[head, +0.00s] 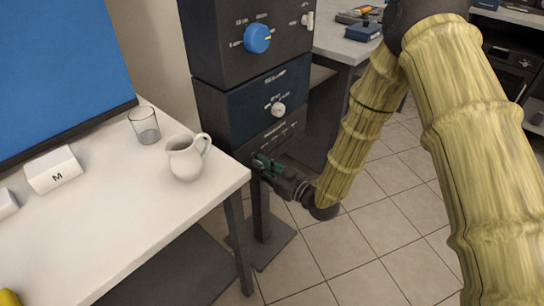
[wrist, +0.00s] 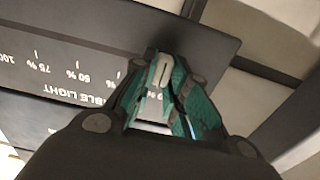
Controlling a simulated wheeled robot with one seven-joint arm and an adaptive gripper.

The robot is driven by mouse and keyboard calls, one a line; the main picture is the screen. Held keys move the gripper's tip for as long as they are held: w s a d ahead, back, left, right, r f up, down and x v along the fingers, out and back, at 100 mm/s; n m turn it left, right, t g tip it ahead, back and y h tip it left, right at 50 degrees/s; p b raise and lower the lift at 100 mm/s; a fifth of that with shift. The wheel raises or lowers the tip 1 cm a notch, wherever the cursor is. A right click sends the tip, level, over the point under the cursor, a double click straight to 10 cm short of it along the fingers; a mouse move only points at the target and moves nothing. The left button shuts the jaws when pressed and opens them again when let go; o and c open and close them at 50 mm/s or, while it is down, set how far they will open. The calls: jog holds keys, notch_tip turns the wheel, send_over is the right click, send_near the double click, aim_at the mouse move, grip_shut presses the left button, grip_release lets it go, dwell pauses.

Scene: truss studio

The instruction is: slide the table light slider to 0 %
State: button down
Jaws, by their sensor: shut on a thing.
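The table light slider panel (head: 285,135) is the lowest panel on the dark control column. In the wrist view the panel (wrist: 60,85) appears upside down, with a scale running from 100 at the left through 75 % and 50 % toward the right. My gripper (head: 262,163) is at the panel's left end in the head view. In the wrist view my gripper (wrist: 164,72) is shut on the pale slider knob (wrist: 160,68). The knob is beyond the 50 % mark, near a partly hidden label that seems to read 0 %. My fingers hide part of the scale and slot.
Above the panel are a small white knob (head: 278,109) and a blue dial (head: 257,38). A white table (head: 120,210) close on the left holds a white pitcher (head: 185,160) and a glass (head: 144,125). Tiled floor (head: 370,230) is open at the right.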

jog(key=shift+s+a+f, duration=0.1)
jog(key=shift+s+a, duration=0.1)
jog(key=shift+s, duration=0.15)
jog(key=c, duration=1.4)
grip_release()
jog(key=shift+s+a, duration=0.1)
jog(key=v, duration=1.2)
